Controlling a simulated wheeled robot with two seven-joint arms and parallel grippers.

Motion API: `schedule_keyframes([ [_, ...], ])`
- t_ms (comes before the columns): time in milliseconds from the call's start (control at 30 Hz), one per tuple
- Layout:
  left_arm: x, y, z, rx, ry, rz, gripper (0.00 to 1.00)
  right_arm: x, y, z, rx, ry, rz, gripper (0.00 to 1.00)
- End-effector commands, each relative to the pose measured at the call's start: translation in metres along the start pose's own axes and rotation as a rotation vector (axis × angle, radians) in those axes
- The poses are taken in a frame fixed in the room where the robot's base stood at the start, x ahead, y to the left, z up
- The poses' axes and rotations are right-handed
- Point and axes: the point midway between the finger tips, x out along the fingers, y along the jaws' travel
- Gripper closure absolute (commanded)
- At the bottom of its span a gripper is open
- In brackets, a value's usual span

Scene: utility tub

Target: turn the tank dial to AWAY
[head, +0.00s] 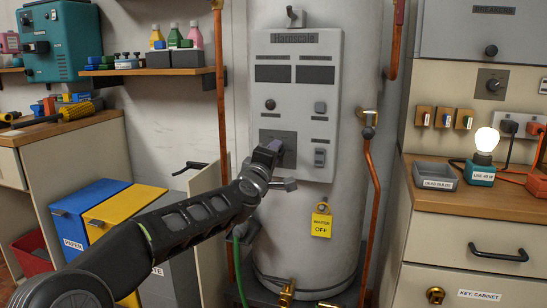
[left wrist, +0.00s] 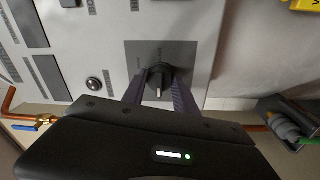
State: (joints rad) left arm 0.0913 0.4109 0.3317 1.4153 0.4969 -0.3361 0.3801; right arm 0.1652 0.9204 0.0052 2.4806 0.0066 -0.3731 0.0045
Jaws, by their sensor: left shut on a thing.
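The tank (head: 365,60) is a tall pale cylinder with a grey control panel (head: 328,110) on its front. The dial sits on a dark square plate (head: 290,137) at the panel's lower left. My left gripper (head: 272,147) is at this plate and covers the knob in the head view. In the left wrist view the black dial knob (left wrist: 159,77) sits between the fingers of my left gripper (left wrist: 158,84), which are shut on it. A pale pointer mark shows on the knob. The labels around it are too small to read. My right gripper is not in view.
A yellow "WATER OFF" tag (head: 321,222) hangs below the panel. Copper pipes (head: 374,190) run beside the tank. A counter (head: 505,195) with a lit bulb (head: 486,140) and grey tray (head: 434,175) stands right. Blue and yellow bins (head: 75,205) stand left.

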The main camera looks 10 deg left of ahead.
Motion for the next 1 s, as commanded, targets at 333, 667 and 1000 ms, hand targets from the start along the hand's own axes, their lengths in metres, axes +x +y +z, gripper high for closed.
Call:
schedule_keyframes([
  [333,0.0001,-0.0009,0.0006,-0.024,0.000,-0.003,1.00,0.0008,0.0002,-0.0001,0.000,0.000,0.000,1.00],
  [667,0.0001,-0.0007,0.0003,-0.022,0.000,-0.002,0.52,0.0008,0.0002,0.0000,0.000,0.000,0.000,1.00],
  [1000,-0.0003,-0.0002,0.0000,-0.022,0.001,-0.001,0.44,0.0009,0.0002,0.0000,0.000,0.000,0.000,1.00],
])
